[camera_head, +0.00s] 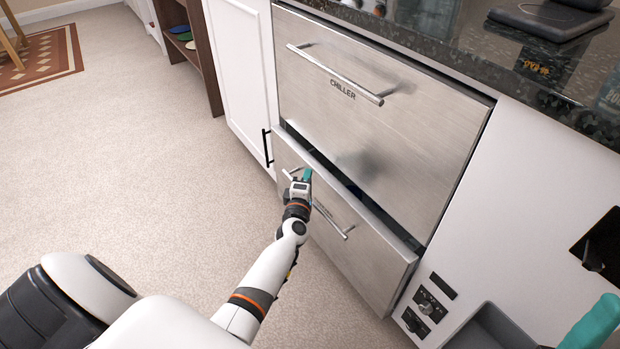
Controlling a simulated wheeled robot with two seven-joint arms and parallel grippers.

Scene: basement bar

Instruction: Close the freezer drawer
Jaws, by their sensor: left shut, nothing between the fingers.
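The lower steel drawer (365,258), the freezer drawer, stands a little out from the cabinet below the chiller drawer. A narrow dark gap shows along its top edge. Its bar handle (335,222) runs across the front, partly hidden by my gripper, as is its label. My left gripper (306,175) is shut and empty, with teal fingertips at the upper left part of the drawer front, close to the handle. Whether it touches the front I cannot tell. A teal part at the bottom right corner looks like a finger of my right gripper (596,322), mostly cut off.
The chiller drawer (390,125) above is shut flush. A white cabinet door (240,75) with a black handle stands to its left. A dark stone counter (480,55) runs above. A grey open bin (482,332) is at lower right. The carpet (150,180) at left is clear.

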